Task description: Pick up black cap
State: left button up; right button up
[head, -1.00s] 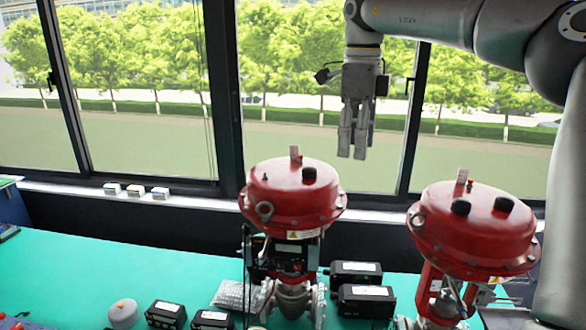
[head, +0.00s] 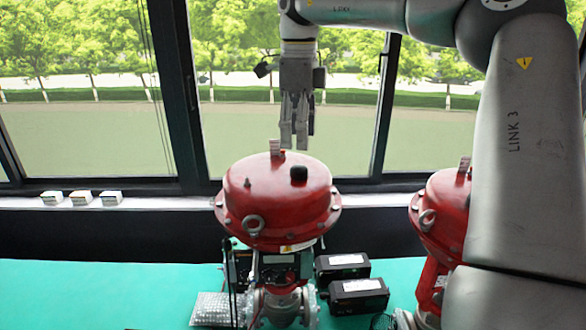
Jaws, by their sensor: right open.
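The black cap (head: 299,173) sits on top of the red domed actuator (head: 268,200) of the nearer-centre valve. My right gripper (head: 293,143) hangs from the top of the view with its fingers pointing down. It is open and empty, and its fingertips show just above the cap in the picture. I cannot tell how far behind or in front of the cap they are. My left gripper is not in view.
A second red actuator (head: 440,215) stands at right, partly hidden behind my right arm. Black boxes (head: 358,296) and a bubble-wrapped item (head: 211,309) lie on the green table (head: 100,295). Small boxes (head: 80,198) line the windowsill. The table's left part looks clear.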

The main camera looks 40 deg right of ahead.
aim_at(300, 166)
jog(key=shift+s+d+f, duration=0.1)
jog(key=shift+s+f, duration=0.55)
jog(key=shift+f, duration=0.3)
jog(key=f+p, duration=0.1)
jog(key=f, duration=0.1)
jog(key=w+f+p, duration=0.1)
jog(key=f+p, duration=0.1)
jog(key=shift+f, duration=0.5)
jog(key=shift+s+f, duration=0.1)
jog(key=shift+f, duration=0.05)
jog(key=c, duration=0.5)
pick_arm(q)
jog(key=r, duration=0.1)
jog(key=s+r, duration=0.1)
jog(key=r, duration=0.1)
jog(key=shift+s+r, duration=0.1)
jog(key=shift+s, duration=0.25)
pick_arm(e)
jog(key=c, duration=0.3)
